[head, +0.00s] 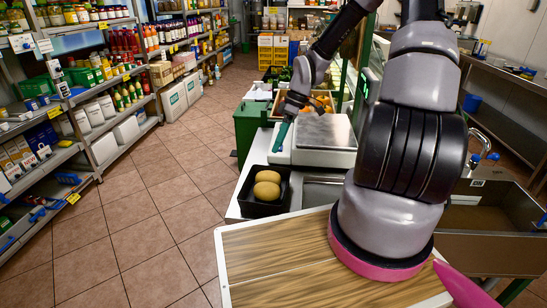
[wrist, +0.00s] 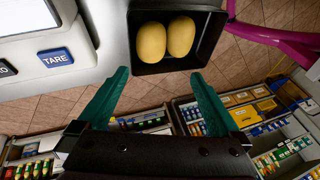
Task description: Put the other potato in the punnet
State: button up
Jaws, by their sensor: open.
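Two yellow-brown potatoes, a front one (head: 266,191) and a back one (head: 268,176), lie side by side in the black punnet (head: 262,211) on the counter's left edge. The wrist view also shows the left potato (wrist: 151,41), the right potato (wrist: 181,36) and the punnet (wrist: 165,66). My gripper (head: 279,140) is behind the punnet and above it, beside the scale. In the wrist view my gripper (wrist: 159,76) has its teal fingers wide apart with nothing between them. Both potatoes are apart from the fingers.
A white scale (head: 323,140) with a metal plate stands right of my gripper; its blue TARE button (wrist: 54,57) shows in the wrist view. A green bin (head: 251,125) and a produce crate (head: 320,103) are behind. A wood-grain board (head: 280,265) is in front. The tiled aisle is clear.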

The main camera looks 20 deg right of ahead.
jog(key=s+d+r+m+t+h, duration=0.2)
jog(key=s+r+m, duration=0.15)
jog(key=r, duration=0.65)
jog(key=s+d+r+m+t+h, duration=0.1)
jog(key=s+r+m+h, duration=0.3)
jog(key=r, duration=0.7)
jog(key=s+a+r+m+t+y, duration=0.1)
jog(key=s+r+m+t+y, duration=0.2)
jog(key=r, duration=1)
jog(key=s+m+t, duration=0.2)
jog(key=s+m, duration=0.3)
jog(key=s, duration=0.2)
jog(key=shift+m+t, duration=0.3)
jog(key=shift+m, duration=0.05)
jog(key=shift+a, duration=0.1)
